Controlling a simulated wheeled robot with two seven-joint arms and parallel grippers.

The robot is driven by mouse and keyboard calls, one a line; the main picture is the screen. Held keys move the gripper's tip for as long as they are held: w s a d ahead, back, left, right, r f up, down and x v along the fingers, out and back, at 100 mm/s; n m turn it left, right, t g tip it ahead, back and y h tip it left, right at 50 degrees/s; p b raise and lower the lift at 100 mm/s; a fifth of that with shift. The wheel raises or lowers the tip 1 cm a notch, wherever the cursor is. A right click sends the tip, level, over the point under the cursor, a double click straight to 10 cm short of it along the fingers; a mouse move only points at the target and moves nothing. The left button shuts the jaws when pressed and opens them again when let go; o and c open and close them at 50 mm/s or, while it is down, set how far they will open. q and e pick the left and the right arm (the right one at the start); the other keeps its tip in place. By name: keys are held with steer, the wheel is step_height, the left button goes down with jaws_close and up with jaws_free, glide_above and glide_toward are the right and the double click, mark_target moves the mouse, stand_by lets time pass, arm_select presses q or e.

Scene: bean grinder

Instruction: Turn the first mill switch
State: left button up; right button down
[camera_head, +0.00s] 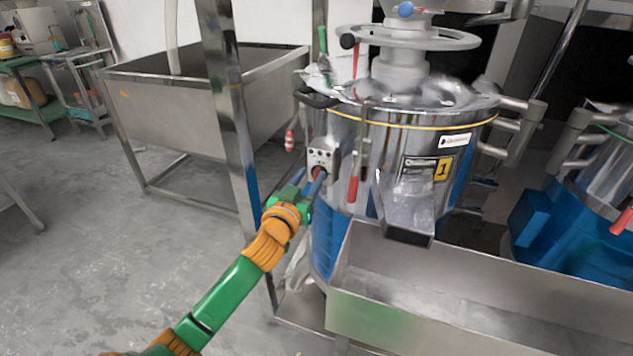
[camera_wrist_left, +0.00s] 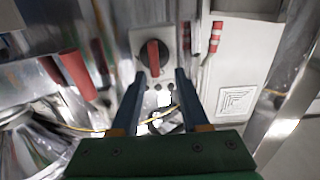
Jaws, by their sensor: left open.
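The first mill (camera_head: 410,140) is a steel drum with a yellow "1" label. Its switch box (camera_head: 323,157) is on its left side and carries a red rotary switch (camera_head: 319,172), partly hidden by my left gripper (camera_head: 309,183) in the head view. In the left wrist view, the switch (camera_wrist_left: 153,57) has a dark round base and a red bar that stands vertical. My left gripper (camera_wrist_left: 160,75) is open, with its two blue fingers either side of the switch's line and the tips just short of or beside it; contact cannot be told. My right gripper is not in view.
A red-gripped lever (camera_head: 353,188) hangs right of the switch box and also shows in the left wrist view (camera_wrist_left: 77,73). A steel post (camera_head: 232,110) stands left of the mill. A steel trough (camera_head: 470,310) lies in front, and a second mill (camera_head: 580,210) stands right.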

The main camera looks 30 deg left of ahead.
arm_select(q)
steer(key=shift+w, duration=0.55)
steer(key=shift+w+d+r, duration=0.1)
steer(key=shift+w+r, duration=0.1)
steer(key=shift+w, duration=0.05)
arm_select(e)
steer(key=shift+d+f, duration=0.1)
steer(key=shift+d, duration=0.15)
arm_select(q)
steer(key=shift+f, duration=0.1)
jaws_close()
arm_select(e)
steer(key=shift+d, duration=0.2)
